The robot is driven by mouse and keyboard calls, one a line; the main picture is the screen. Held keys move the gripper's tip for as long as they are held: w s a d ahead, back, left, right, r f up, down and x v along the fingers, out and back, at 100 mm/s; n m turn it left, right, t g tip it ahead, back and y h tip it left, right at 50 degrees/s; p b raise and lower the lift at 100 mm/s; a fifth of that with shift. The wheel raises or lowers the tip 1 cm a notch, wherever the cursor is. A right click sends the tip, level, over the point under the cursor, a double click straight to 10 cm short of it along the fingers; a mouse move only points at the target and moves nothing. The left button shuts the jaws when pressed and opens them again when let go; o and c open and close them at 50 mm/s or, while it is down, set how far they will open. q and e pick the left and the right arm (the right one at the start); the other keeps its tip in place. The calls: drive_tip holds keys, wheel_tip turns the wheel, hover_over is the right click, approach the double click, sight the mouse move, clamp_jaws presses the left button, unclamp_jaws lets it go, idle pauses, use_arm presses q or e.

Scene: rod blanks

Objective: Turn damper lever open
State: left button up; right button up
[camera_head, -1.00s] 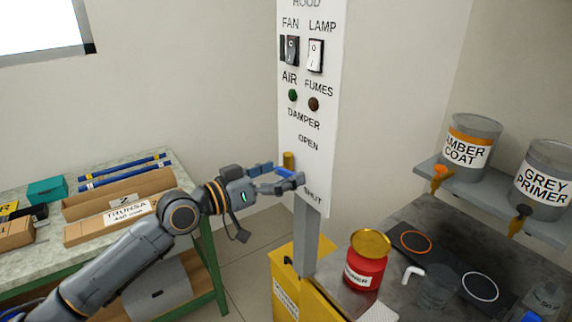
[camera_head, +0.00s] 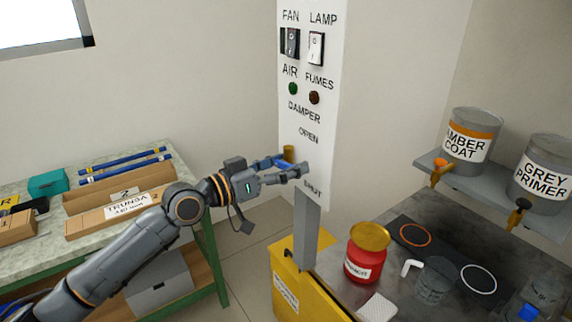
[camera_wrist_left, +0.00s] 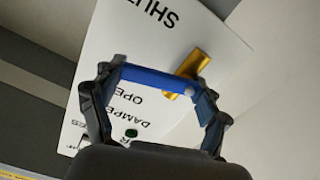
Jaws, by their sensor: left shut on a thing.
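The damper lever shows at the white control panel (camera_head: 304,110), below the OPEN label and above the SHUT label. Its brass part (camera_head: 288,153) stands out beside the panel's left edge. My left gripper (camera_head: 292,165) is at the lever, shut on its blue bar. In the left wrist view the blue bar (camera_wrist_left: 155,79) spans between the two fingers, with the brass part (camera_wrist_left: 194,64) just behind it. The fingers hide much of the lever in the head view, so its exact angle cannot be told. My right gripper is not in view.
A yellow bin (camera_head: 285,272) stands below the panel. A red tin (camera_head: 364,257) and a glass beaker (camera_head: 434,282) are on the grey bench at right. Paint cans sit on a shelf (camera_head: 505,192). A table with boxes (camera_head: 115,215) is at left.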

sight(292, 146)
use_arm(q)
drive_tip(key=shift+r, duration=0.1)
drive_tip(key=n, duration=0.1)
drive_tip(key=n+p, duration=0.1)
drive_tip(key=n, duration=0.1)
drive_tip(key=r+n+p, duration=0.1)
drive_tip(key=shift+w+a, duration=0.2)
drive_tip(key=shift+w, duration=0.1)
drive_tip(key=n, duration=0.1)
drive_tip(key=n+p, duration=0.1)
drive_tip(key=n, duration=0.2)
drive_tip(key=shift+w+a+r+p, duration=0.2)
drive_tip(key=shift+w+r+p, duration=0.1)
drive_tip(key=shift+r+p, duration=0.1)
drive_tip(key=n, duration=0.1)
drive_tip(key=n+p, duration=0.1)
drive_tip(key=shift+w+a+n, duration=0.2)
drive_tip(key=shift+w+n, duration=0.05)
drive_tip(key=shift+n, duration=0.15)
drive_tip(key=shift+w+a+n+p, duration=0.2)
drive_tip(key=shift+n+p, duration=0.4)
drive_tip(key=shift+n, duration=0.35)
drive_tip(key=shift+w+a+n+p, duration=0.1)
drive_tip(key=shift+w+n+p, duration=0.1)
drive_tip(key=shift+n+p, duration=0.55)
drive_tip(key=shift+n, duration=0.4)
drive_tip(key=o, duration=1.7)
drive_tip(key=shift+w+f, duration=0.1)
drive_tip(key=shift+f, duration=0.05)
